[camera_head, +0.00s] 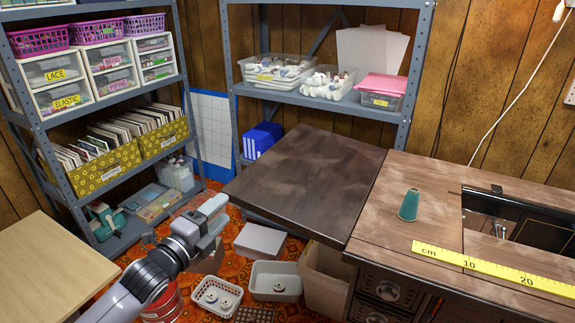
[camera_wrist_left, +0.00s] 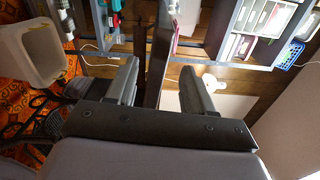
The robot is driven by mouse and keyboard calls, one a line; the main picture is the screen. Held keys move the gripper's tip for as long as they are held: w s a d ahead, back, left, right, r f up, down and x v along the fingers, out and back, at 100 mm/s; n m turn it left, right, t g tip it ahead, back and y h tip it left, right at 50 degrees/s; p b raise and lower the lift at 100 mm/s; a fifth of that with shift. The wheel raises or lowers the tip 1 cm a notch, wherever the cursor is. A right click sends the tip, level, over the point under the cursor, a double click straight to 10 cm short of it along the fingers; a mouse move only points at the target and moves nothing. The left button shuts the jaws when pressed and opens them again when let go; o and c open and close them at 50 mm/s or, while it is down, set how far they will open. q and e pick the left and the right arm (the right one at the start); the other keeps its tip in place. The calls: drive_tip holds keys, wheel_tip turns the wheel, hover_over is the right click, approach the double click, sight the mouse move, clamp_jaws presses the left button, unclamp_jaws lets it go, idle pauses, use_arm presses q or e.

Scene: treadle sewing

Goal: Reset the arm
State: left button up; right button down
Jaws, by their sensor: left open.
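My left gripper (camera_head: 211,223) reaches in from the lower left in the head view. It hangs over the floor, left of the dark table leaf (camera_head: 300,180), apart from it. In the left wrist view its two fingers (camera_wrist_left: 157,85) stand wide apart with nothing held between them. The dark edge of a board shows beyond the gap. My right gripper is in neither view.
A teal cone (camera_head: 409,205) and a yellow ruler (camera_head: 490,268) lie on the sewing table, beside a rectangular opening (camera_head: 515,220). Bins (camera_head: 275,281) and baskets stand on the patterned floor below. Loaded shelves (camera_head: 50,120) line the back and left. A pale table (camera_head: 45,265) is at left.

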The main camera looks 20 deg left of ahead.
use_arm(q)
drive_tip(key=s+d+f+n+g+h, duration=0.1)
drive_tip(key=s+d+f+n+g, duration=0.7)
drive_tip(key=s+d+f+n, duration=1)
drive_tip(key=s+a+r+p, duration=0.1)
drive_tip(key=a+r+p, duration=0.2)
drive_tip(key=r+p, duration=1.1)
drive_tip(key=p, duration=0.5)
drive_tip(key=shift+a+r, duration=0.2)
drive_tip(key=shift+a, duration=0.2)
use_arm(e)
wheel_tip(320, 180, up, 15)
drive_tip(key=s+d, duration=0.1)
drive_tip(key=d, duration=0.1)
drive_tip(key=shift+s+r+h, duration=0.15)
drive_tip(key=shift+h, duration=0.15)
use_arm(q)
drive_tip(key=shift+t, duration=0.3)
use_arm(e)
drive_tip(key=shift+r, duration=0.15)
